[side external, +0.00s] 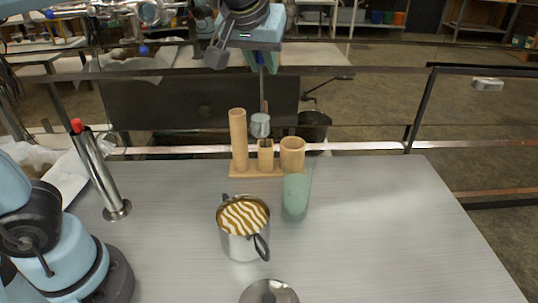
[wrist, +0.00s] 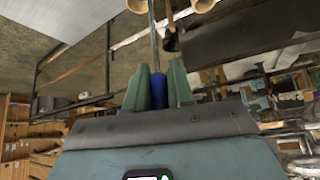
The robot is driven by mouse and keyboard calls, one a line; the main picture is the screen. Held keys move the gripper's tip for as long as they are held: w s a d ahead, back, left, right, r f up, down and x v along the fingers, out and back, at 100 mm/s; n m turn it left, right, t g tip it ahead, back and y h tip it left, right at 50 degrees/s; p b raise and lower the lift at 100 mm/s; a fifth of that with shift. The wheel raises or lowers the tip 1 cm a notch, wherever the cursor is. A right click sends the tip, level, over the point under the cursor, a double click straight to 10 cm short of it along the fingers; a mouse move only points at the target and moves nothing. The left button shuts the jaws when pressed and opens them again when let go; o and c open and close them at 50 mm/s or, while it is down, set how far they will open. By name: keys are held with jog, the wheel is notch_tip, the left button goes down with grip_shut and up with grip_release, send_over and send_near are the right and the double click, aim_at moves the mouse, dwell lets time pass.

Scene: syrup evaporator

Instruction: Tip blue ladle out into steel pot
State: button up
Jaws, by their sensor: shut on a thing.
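My gripper (side external: 264,62) is high at the top of the side view, pointing down, shut on the blue handle (wrist: 158,90) of the ladle. The ladle's thin rod hangs down to a small grey metal bowl (side external: 260,125), which looks roughly upright. Whether the bowl holds anything cannot be seen. The steel pot (side external: 238,246) stands upright on the table, nearer the camera and lower than the bowl. Its dark handles show, and brown and white stripes cover its top. The ladle bowl appears above and behind the pot, apart from it. The pot is not clearly visible in the wrist view.
A wooden rack with bamboo cups (side external: 239,140) stands behind the pot, below the ladle bowl. A green cup (side external: 296,195) is right of the pot. A steel cylinder with a red top (side external: 100,175) stands left. A round metal piece (side external: 268,292) lies in front. The table's right side is clear.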

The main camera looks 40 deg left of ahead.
jog(key=s+a+m, duration=0.2)
jog(key=a, duration=0.3)
jog(key=s+d+f+n+g+y, duration=0.1)
jog(key=s+d+f+n, duration=0.3)
jog(key=s+d, duration=0.4)
jog(key=shift+s+d+f, duration=0.4)
jog(key=shift+d+f, duration=0.35)
jog(key=shift+d, duration=1.5)
jog(key=shift+a+f, duration=0.1)
jog(key=shift+a, duration=0.05)
jog(key=a+f+n+h, duration=0.4)
jog(key=a+f+h, duration=0.5)
jog(key=f+h, duration=0.3)
jog(key=shift+a+f+t+h, duration=0.25)
jog(key=shift+t+h, duration=0.15)
jog(key=shift+h, duration=0.5)
dwell(1.0)
dwell(1.2)
